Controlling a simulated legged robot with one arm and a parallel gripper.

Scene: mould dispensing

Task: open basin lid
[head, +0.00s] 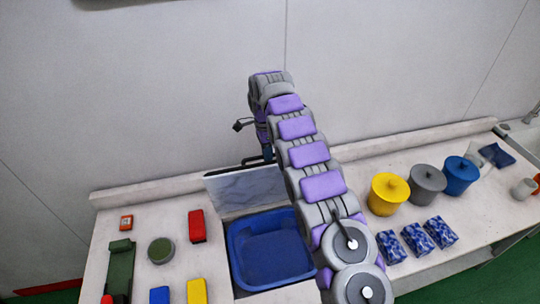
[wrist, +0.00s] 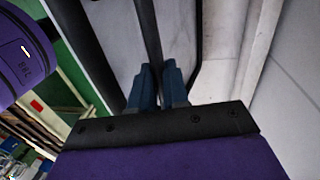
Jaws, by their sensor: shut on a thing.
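The basin lid (head: 247,190) is a pale marbled panel. In the head view it stands raised, near upright, along the back edge of the blue basin (head: 268,262), whose inside is exposed. My gripper (head: 268,152) is at the lid's top edge, with the fingertips small and partly hidden by my arm. In the wrist view, the two blue-grey fingers (wrist: 158,78) are closed around a dark bar, the lid handle (wrist: 149,32). The marbled lid surface (wrist: 187,32) shows beside the handle. My arm hides the right part of the lid and basin.
Red, green, blue and yellow items lie left of the basin. A low ledge (head: 150,190) and wall stand close behind the lid.

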